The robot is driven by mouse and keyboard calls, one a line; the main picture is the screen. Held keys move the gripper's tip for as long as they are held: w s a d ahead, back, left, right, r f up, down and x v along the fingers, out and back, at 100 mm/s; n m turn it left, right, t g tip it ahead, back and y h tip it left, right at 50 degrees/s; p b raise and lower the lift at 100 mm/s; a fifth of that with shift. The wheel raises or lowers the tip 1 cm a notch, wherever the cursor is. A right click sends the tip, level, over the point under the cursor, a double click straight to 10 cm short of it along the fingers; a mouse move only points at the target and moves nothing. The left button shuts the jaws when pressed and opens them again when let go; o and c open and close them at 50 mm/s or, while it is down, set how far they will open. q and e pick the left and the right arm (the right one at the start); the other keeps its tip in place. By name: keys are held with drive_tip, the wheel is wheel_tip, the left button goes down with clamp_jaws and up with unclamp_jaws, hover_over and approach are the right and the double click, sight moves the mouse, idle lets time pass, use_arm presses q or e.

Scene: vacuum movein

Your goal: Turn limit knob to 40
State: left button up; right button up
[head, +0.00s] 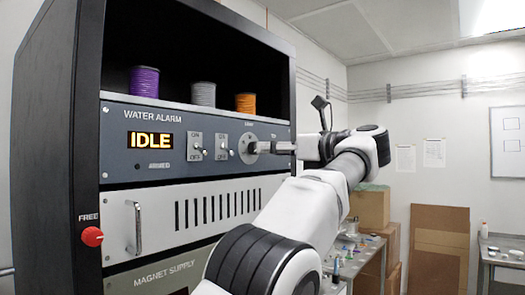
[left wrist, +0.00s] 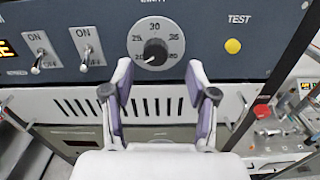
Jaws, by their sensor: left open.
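The limit knob (left wrist: 155,51) is a black knob on a round pale dial (left wrist: 153,27) marked with numbers, 25, 30 and 35 being legible, in the left wrist view. The lower numbers are partly hard to read, and I cannot tell the exact setting. My left gripper (left wrist: 160,76) is open and empty, its two fingers spread either side of the lower dial area, just below the knob in the picture.
Two toggle switches (left wrist: 87,52) sit left of the dial and a yellow TEST button (left wrist: 233,46) right of it. The display (head: 150,140) reads IDLE. A red FREE knob (head: 92,236) is on the rack's side. A cluttered table (head: 345,262) and cardboard boxes (head: 371,207) stand behind my arm.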

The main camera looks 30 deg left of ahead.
sight(254, 148)
use_arm(q)
drive_tip(key=a, duration=0.3)
drive_tip(key=shift+s+a+r, duration=0.2)
drive_tip(key=shift+s+a, duration=0.1)
drive_tip(key=shift+a, duration=0.1)
drive_tip(key=shift+w+d, duration=0.15)
drive_tip(key=shift+c, duration=1.1)
drive_tip(key=shift+w+f, duration=0.1)
drive_tip(key=shift+w, duration=0.05)
drive_tip(key=c, duration=0.5)
clamp_jaws()
